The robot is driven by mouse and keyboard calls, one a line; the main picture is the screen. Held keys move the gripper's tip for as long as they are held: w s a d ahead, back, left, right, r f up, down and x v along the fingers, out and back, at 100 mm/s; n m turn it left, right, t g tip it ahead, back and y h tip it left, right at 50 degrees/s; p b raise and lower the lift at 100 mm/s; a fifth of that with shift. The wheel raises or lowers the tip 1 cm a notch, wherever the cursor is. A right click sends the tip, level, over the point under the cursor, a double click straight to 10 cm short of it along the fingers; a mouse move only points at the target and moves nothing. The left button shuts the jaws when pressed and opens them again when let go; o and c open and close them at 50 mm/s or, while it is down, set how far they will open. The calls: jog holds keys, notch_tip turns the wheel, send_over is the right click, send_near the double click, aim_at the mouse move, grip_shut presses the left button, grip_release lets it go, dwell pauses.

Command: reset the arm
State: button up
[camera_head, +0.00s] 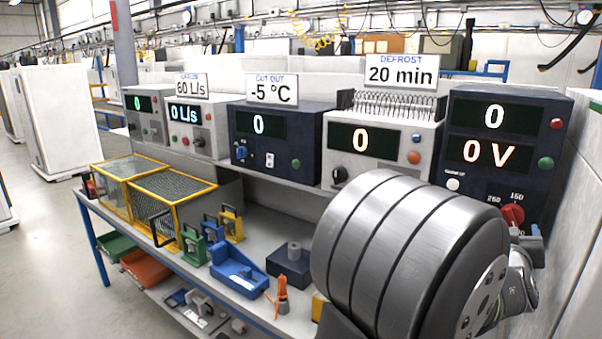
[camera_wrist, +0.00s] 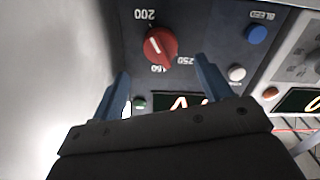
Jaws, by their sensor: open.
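My gripper (camera_wrist: 162,82) shows in the wrist view with its two blue-grey fingers spread apart and nothing between them. Beyond the fingertips is a red knob (camera_wrist: 160,46) on a dark panel, seen upside down with the marks 200 and 250 near it. The fingers look apart from the knob. In the head view the red knob (camera_head: 512,216) sits low on the dark right-hand unit (camera_head: 542,160), whose displays read 0 and 0 V. My grey arm covers the lower right there, and the gripper's fingers cannot be made out.
Several instrument boxes line the back of the bench (camera_head: 262,303), with signs such as DEFROST 20 min (camera_head: 401,71). Yellow-framed cages (camera_head: 172,200), a blue tray (camera_head: 238,270) and an orange tool (camera_head: 282,293) lie left of my arm. A light wall (camera_head: 585,210) stands close on the right.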

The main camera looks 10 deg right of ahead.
jog(key=v, duration=1)
jog(key=x, duration=1.7)
jog(key=shift+w+d+f, duration=0.1)
jog(key=shift+w, duration=0.05)
jog(key=shift+n, duration=0.8)
jog(key=n, duration=0.3)
jog(key=s+a+n, duration=0.2)
jog(key=s+a, duration=0.9)
jog(key=a, duration=0.1)
jog(key=shift+s+a, duration=0.25)
jog(key=shift+s, duration=0.1)
jog(key=shift+f, duration=0.15)
